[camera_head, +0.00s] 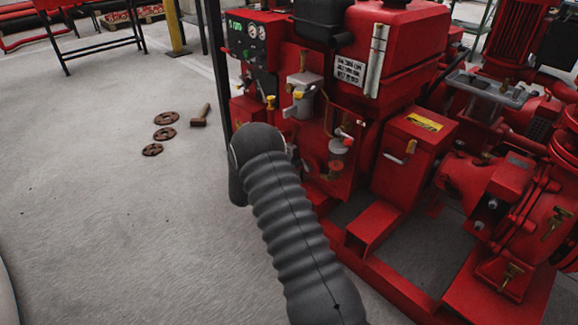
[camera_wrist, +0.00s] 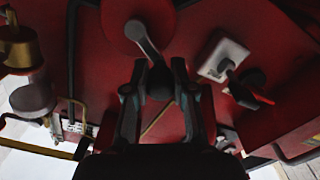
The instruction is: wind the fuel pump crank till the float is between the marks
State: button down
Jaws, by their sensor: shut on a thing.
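In the wrist view, my gripper (camera_wrist: 160,84) is shut on the dark knob of the crank (camera_wrist: 147,45). The crank's grey arm runs from the knob up to a round red hub near the top edge. In the head view, my grey ribbed arm covers the gripper and the crank. A pale upright tube (camera_head: 376,60) stands on the front of the red tank (camera_head: 408,45), and could be the float gauge. It is too small to make out a float or marks in it.
In the wrist view, a brass-topped cylinder (camera_wrist: 32,97) is at left and a pale plate with a dark lever (camera_wrist: 224,60) at right. In the head view, a red box (camera_head: 411,155) stands right of my arm. Rusty discs (camera_head: 165,133) and a mallet (camera_head: 201,116) lie on open floor.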

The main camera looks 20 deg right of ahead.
jog(key=c, duration=1)
grip_release()
jog(key=shift+s+d+f, duration=0.15)
jog(key=shift+s+d, duration=0.05)
jog(key=shift+d, duration=0.1)
jog(key=shift+w+a, duration=0.15)
jog(key=shift+a, duration=0.1)
jog(key=shift+a, duration=0.2)
jog(key=v, duration=1.1)
jog(key=shift+a, duration=0.35)
